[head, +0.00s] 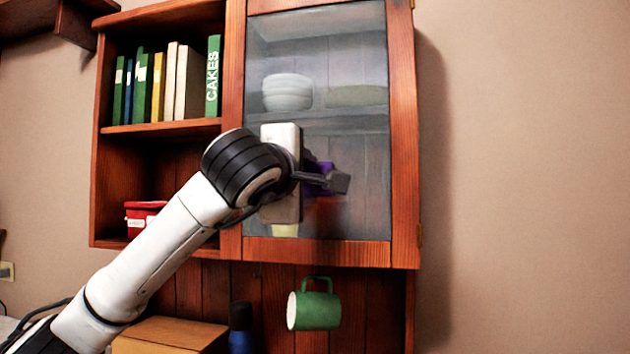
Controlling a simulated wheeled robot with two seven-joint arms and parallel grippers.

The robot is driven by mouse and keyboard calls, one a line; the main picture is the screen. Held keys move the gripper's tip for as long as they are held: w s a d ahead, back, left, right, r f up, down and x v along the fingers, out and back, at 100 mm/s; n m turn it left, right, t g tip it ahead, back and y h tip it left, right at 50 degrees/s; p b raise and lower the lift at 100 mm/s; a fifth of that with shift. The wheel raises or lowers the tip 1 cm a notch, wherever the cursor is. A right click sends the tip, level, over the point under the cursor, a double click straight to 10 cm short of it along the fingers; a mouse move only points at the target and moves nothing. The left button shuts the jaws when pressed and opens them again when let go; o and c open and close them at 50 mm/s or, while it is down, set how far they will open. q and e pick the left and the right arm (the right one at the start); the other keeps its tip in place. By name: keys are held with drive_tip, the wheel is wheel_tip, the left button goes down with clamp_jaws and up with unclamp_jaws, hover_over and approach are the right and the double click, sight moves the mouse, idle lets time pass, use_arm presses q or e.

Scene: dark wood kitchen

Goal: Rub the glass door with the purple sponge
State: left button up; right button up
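The glass door (345,62) is the wood-framed pane on the right half of the wall cabinet, and it is shut. My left arm reaches up from the lower left, and my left gripper (328,178) is in front of the lower middle of the pane. The purple sponge (319,167) shows behind the near dark finger and looks held in the gripper; the gripper hides much of it. The sponge is at or very close to the glass; I cannot tell whether it touches. My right gripper is not in view.
Behind the glass are bowls (287,92). Open shelves on the left hold several books (213,75) and a red container (142,212). A green mug (314,308) hangs below the cabinet. A wooden box (170,335) is at the bottom. The wall right is bare.

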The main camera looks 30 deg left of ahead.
use_arm(q)
drive_tip(key=shift+s+a+b, duration=0.65)
drive_tip(key=shift+s+a, duration=0.2)
drive_tip(key=shift+a, duration=2.6)
drive_tip(key=shift+w+d+r+p, duration=0.3)
drive_tip(key=shift+d+p, duration=0.1)
drive_tip(key=shift+d, duration=0.75)
drive_tip(key=shift+w+d+r+p, duration=0.25)
drive_tip(key=shift+d+p, duration=0.15)
drive_tip(key=shift+d, duration=0.7)
drive_tip(key=shift+w+d+r+p, duration=0.2)
drive_tip(key=shift+w+d+p, duration=0.15)
drive_tip(key=shift+d, duration=0.8)
drive_tip(key=d, duration=0.3)
drive_tip(key=shift+w+d+f, duration=0.1)
drive_tip(key=shift+w+d, duration=0.3)
drive_tip(key=shift+s, duration=0.1)
